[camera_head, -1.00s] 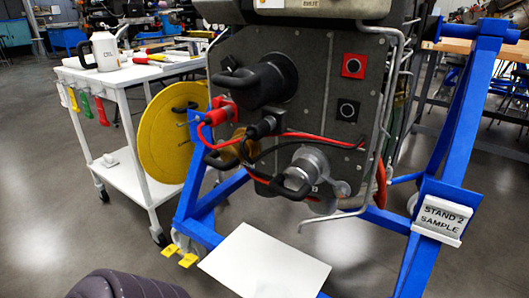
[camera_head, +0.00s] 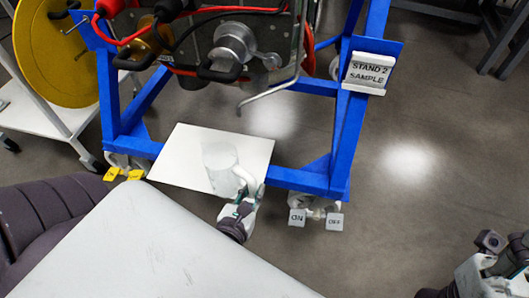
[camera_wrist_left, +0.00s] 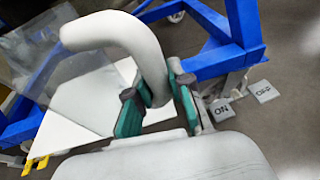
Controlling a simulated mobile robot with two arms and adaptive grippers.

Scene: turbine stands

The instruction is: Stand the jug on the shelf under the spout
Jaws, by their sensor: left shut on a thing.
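The jug (camera_head: 219,166) is a pale, see-through vessel with a thick white handle (camera_head: 244,181). It is upright over the right part of the white shelf (camera_head: 172,160); I cannot tell whether its base touches. My left gripper (camera_head: 247,192) is shut on the handle at the shelf's front right. In the left wrist view, the green-padded fingers (camera_wrist_left: 158,100) pinch the handle (camera_wrist_left: 135,32), and the clear body (camera_wrist_left: 62,55) is beyond it. The spout (camera_head: 268,93) is a bent grey pipe above and behind the jug. My right gripper (camera_head: 503,252) is partly visible at lower right.
The blue stand frame (camera_head: 340,135) surrounds the shelf, with a post on the right. Yellow pedals (camera_head: 124,173) and grey ON and OFF pedals (camera_head: 315,219) sit low at its front. Black and red cables hang above. Open floor lies right of the stand.

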